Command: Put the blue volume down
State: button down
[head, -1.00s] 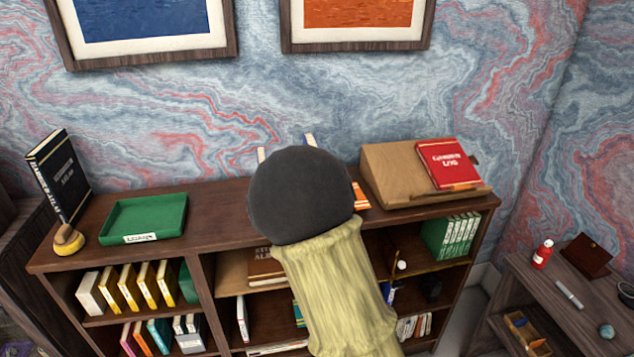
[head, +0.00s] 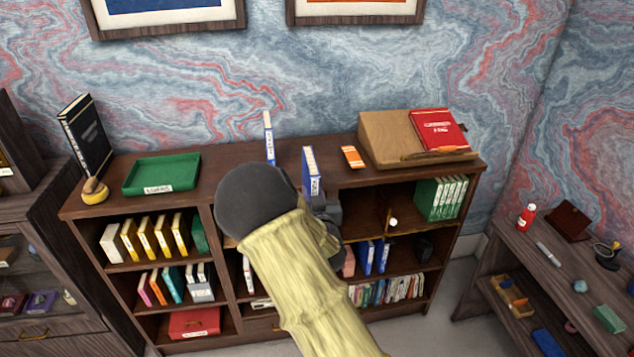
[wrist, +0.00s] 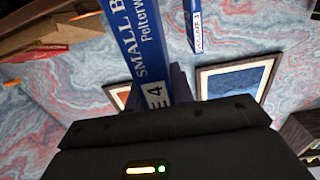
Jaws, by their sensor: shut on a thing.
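The blue volume (head: 311,170) with a white label is upright in my gripper (head: 322,205), over the front part of the bookcase top (head: 225,172). In the wrist view the same blue volume (wrist: 140,45) rises from the jaws, its spine lettered in white with a "4" label. My gripper is shut on its lower end; the fingertips are mostly hidden. I cannot tell whether its bottom touches the wood. A second blue volume (head: 268,138) stands upright farther back and left, apart from the held one; it also shows in the wrist view (wrist: 196,25).
An orange box (head: 352,157) lies right of the held volume, beside a wooden slope (head: 385,139) bearing a red book (head: 437,130). A green tray (head: 162,172) and a black book (head: 86,137) are on the left. Bare top lies between the tray and the blue volumes.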

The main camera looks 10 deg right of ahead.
jog(key=s+f, duration=0.3)
jog(key=f, duration=0.5)
jog(key=s+f, duration=0.3)
jog(key=f, duration=0.6)
jog(key=s+d+f, duration=0.2)
jog(key=s+f, duration=0.8)
jog(key=f, duration=0.2)
jog(key=shift+s+d, duration=0.35)
jog(key=shift+d, duration=0.05)
jog(key=shift+f, duration=0.1)
